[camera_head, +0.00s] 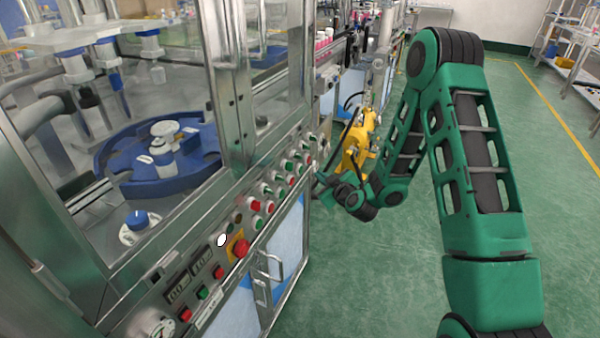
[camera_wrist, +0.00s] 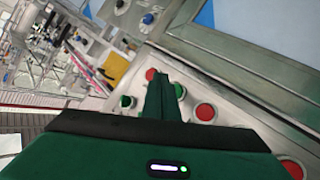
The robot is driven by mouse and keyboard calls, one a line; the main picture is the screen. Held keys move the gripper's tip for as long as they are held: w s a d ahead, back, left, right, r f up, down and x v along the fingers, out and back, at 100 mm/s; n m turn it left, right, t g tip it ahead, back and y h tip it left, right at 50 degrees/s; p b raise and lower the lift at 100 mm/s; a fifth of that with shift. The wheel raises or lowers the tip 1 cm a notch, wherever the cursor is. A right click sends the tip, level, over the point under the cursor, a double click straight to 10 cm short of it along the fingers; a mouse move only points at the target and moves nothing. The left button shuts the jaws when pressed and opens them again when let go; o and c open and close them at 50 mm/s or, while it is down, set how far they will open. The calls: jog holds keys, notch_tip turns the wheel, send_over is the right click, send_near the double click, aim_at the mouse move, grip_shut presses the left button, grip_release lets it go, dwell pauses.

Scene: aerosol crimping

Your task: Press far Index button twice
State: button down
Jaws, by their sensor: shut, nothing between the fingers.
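The machine's slanted front panel carries a row of red and green push buttons. In the head view they run from a near red button (camera_head: 185,314) to a far group (camera_head: 290,165). Labels are too small to read, so I cannot tell which is the Index button. My gripper (camera_head: 324,182) is at the far end of this panel, small and partly hidden by my wrist. In the wrist view my gripper (camera_wrist: 160,82) is shut and empty, between a red button (camera_wrist: 151,74), a green button (camera_wrist: 126,101) and a green button (camera_wrist: 179,91). I cannot tell whether it touches any.
A red emergency button (camera_head: 240,248) sits on a yellow plate. A metal door handle (camera_head: 270,270) sticks out below the panel. A glazed cabinet with a blue rotary table (camera_head: 120,155) stands behind the panel. The green floor (camera_head: 370,290) at right is clear.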

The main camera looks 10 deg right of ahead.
jog(key=shift+w+a, duration=0.45)
jog(key=shift+a, duration=0.2)
jog(key=shift+w+a, duration=0.45)
jog(key=shift+a, duration=0.2)
jog(key=shift+a, duration=0.1)
dwell(1.2)
jog(key=shift+w+a, duration=0.15)
jog(key=shift+a, duration=0.1)
jog(key=shift+w+a, duration=0.2)
jog(key=shift+a, duration=0.15)
dwell(0.8)
jog(key=shift+d, duration=0.15)
jog(key=shift+s+d, duration=0.45)
jog(key=shift+d, duration=0.1)
jog(key=s+d, duration=0.1)
jog(key=d, duration=0.1)
jog(key=s+d, duration=0.1)
jog(key=d, duration=0.1)
jog(key=shift+s+r, duration=0.1)
jog(key=shift+s, duration=0.3)
dwell(0.3)
